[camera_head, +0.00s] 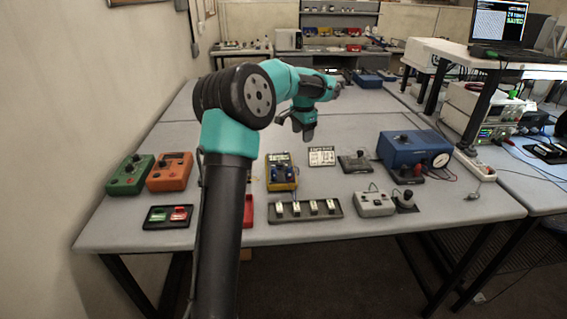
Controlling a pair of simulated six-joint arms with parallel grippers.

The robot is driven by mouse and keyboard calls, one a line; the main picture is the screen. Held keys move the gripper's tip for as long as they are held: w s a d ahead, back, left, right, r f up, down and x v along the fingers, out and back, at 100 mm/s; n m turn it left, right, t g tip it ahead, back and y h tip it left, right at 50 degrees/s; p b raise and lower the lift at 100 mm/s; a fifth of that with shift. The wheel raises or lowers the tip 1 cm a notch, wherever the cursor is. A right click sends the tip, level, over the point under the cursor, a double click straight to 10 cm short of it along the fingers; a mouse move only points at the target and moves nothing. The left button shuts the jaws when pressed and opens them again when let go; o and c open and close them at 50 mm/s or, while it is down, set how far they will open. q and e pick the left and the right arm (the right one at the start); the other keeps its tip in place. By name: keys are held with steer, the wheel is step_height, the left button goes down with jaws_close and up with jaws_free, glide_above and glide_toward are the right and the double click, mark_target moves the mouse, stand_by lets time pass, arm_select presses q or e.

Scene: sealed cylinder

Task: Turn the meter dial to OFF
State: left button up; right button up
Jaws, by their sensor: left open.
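A yellow and dark-blue meter (282,173) lies on the grey table near the middle. Its face is small, and I cannot read where its dial points. My left arm comes up through the middle of the view and bends away. My left gripper (301,131) hangs above the table behind and slightly right of the meter, open and apart from it. No object shows between its fingers. My right gripper is not in view.
A green box (130,175) and an orange box (170,171) stand left. A switch strip (305,210) lies in front. The table (350,120) is clear farther back.

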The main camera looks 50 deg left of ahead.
arm_select(q)
step_height(320, 180, up, 3)
steer(key=n+g, duration=0.1)
steer(key=n, duration=0.1)
glide_above(280, 163)
steer(key=shift+h, duration=0.4)
step_height(280, 163, down, 17)
steer(key=shift+f, duration=0.2)
steer(key=c, duration=0.9)
